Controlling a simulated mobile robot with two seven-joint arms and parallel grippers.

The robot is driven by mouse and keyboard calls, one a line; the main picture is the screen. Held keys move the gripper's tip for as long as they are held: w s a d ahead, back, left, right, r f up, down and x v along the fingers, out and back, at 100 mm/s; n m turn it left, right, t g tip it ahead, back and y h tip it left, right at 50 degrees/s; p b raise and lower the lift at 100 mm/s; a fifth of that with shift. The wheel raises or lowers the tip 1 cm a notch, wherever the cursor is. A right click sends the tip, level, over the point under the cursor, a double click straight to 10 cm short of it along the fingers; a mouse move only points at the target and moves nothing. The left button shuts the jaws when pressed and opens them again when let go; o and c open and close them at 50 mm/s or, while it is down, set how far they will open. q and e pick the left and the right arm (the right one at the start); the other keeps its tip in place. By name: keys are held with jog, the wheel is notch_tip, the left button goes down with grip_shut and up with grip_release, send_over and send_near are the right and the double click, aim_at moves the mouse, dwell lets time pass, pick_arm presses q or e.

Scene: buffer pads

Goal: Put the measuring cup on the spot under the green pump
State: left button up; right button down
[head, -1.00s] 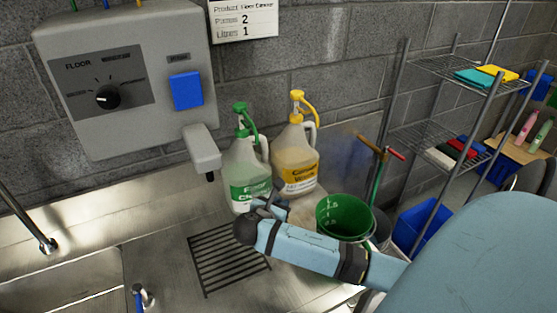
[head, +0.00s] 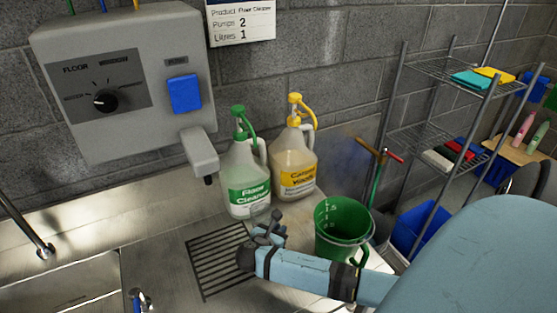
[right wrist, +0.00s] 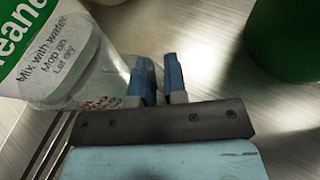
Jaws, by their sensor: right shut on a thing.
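The green pump (head: 240,124) tops the white Floor Cleaner jug (head: 246,182), which stands upright against the wall. Part of this jug's label (right wrist: 40,50) fills the upper left of the right wrist view. The measuring cup (right wrist: 100,98) is clear with red markings and shows beside the jug in that view. My right gripper (right wrist: 160,78) is shut on the cup's side, with its blue fingers close together. In the head view the right gripper (head: 268,232) is just in front of the jug, above the counter. The cup is hard to make out there. My left gripper is out of view.
A yellow-pump jug (head: 295,168) stands right of the green one. A green bucket (head: 343,232) is right of my gripper, close to my forearm. A drain grate (head: 215,262) lies to the left. The wall dispenser's spout (head: 200,153) overhangs the counter.

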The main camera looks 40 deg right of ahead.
jog(key=c, duration=1.2)
grip_release()
jog(key=shift+f, duration=0.1)
jog(key=shift+o, duration=0.2)
jog(key=v, duration=1.2)
jog(key=shift+b, duration=0.3)
